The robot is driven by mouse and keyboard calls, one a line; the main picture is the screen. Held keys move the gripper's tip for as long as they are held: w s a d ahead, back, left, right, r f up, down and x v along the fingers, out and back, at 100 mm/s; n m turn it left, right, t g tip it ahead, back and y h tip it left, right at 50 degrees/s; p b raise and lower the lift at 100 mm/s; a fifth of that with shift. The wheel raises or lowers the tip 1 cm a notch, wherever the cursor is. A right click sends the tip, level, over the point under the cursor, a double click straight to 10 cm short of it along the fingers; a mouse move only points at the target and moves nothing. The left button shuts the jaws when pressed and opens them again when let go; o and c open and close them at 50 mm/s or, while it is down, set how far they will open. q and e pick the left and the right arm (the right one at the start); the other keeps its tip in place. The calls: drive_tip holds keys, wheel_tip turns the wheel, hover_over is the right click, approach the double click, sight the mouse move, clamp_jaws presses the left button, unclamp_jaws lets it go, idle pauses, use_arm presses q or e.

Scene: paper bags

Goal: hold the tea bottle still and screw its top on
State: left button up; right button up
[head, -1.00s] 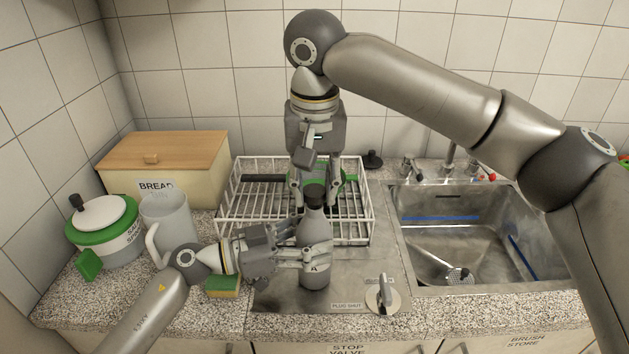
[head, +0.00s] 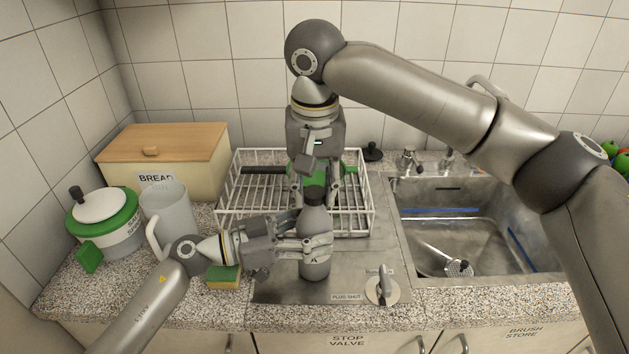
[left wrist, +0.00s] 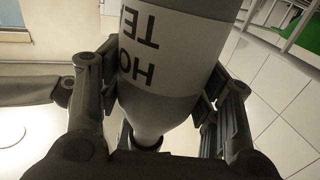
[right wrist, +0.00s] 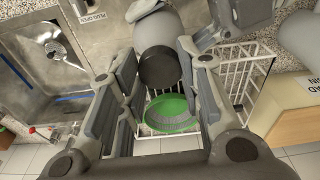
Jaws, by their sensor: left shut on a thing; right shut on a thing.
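The grey tea bottle (head: 314,262) stands upright on the metal drainer in front of the rack. My left gripper (head: 318,247) is shut around its body from the left. In the left wrist view the bottle (left wrist: 170,100) shows a white label with large dark letters between the fingers. My right gripper (head: 315,197) points straight down over the bottle's neck. In the right wrist view its fingers are shut on the dark round top (right wrist: 160,67), which is in line with the bottle (right wrist: 160,32). The top's seating and thread are hidden.
A white wire rack (head: 245,215) with a green bowl (right wrist: 172,112) stands behind the bottle. A steel sink (head: 450,235) lies right, with a plug lever (head: 382,287) before it. A sponge (head: 223,279), a jug (head: 170,220) and a bread box (head: 190,165) are left.

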drive_tip(key=shift+f, duration=0.2)
drive_tip(key=o, duration=0.7)
drive_tip(key=n, duration=0.4)
drive_tip(key=shift+n+y, duration=0.3)
drive_tip(key=shift+w, duration=0.1)
